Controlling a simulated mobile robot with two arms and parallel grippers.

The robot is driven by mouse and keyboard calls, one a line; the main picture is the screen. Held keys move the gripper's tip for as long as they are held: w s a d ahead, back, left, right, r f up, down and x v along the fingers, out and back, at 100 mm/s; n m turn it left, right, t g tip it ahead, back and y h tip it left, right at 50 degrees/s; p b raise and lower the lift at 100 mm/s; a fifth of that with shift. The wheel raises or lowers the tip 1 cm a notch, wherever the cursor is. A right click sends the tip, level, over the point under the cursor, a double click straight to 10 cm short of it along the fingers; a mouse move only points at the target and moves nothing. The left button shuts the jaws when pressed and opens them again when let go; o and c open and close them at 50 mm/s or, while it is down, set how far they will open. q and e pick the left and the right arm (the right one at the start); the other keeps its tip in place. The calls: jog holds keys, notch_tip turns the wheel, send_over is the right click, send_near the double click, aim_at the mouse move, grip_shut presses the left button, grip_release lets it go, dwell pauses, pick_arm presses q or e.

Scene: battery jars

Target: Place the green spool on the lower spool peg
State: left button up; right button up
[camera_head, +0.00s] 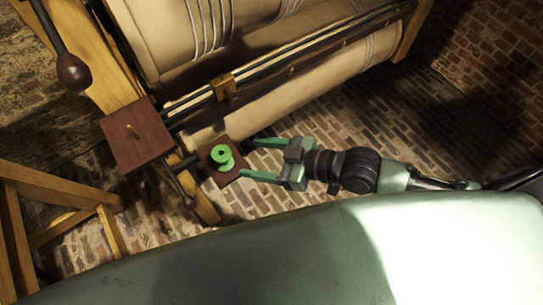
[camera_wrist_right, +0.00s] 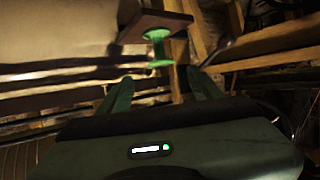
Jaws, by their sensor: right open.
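The green spool (camera_head: 222,155) stands on the small dark lower plate (camera_head: 234,174) in the head view. Its peg is not visible, so I cannot tell directly that it passes through the spool. In the right wrist view the spool (camera_wrist_right: 158,48) shows against the wooden plate (camera_wrist_right: 150,24), with its flange toward my fingers. My right gripper (camera_head: 249,160) is open and empty, just right of the spool and apart from it. Its fingers (camera_wrist_right: 161,90) also show in the wrist view, spread on either side of the spool's line. My left gripper is not in view.
Wooden legs stand at left. Brick floor (camera_head: 330,130) is open around my right gripper.

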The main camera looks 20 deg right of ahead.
jog(key=shift+v, duration=2.1)
